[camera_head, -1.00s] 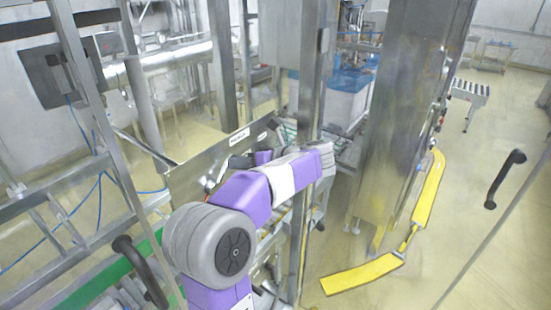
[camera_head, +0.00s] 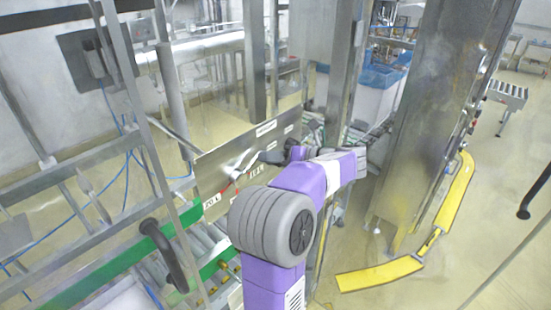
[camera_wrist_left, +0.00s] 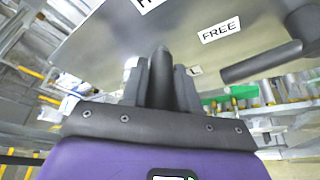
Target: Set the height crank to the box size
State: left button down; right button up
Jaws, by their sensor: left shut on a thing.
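A grey metal panel (camera_head: 228,160) with white labels stands left of centre in the head view and fills the top of the left wrist view (camera_wrist_left: 110,50). My left gripper (camera_head: 298,152) is at the panel's right part. In the left wrist view its dark fingers (camera_wrist_left: 161,85) are shut on a dark upright handle (camera_wrist_left: 161,62), which looks like a crank handle. Another dark lever (camera_wrist_left: 262,65) sits to the right, below a label reading FREE (camera_wrist_left: 220,31). My right gripper is not in view.
A metal frame with a black handle (camera_head: 165,250) stands at the near left, beside a green rail (camera_head: 85,288). A tall steel column (camera_head: 425,120) and a yellow guard (camera_head: 380,274) are right of my arm.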

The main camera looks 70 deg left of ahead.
pick_arm(q)
jog(key=c, duration=0.9)
grip_release()
jog(key=shift+s, duration=0.2)
jog(key=shift+c, duration=0.2)
jog(key=shift+w, duration=0.1)
jog(key=shift+w+d, duration=0.15)
jog(key=shift+w, duration=0.05)
jog(key=v, duration=0.7)
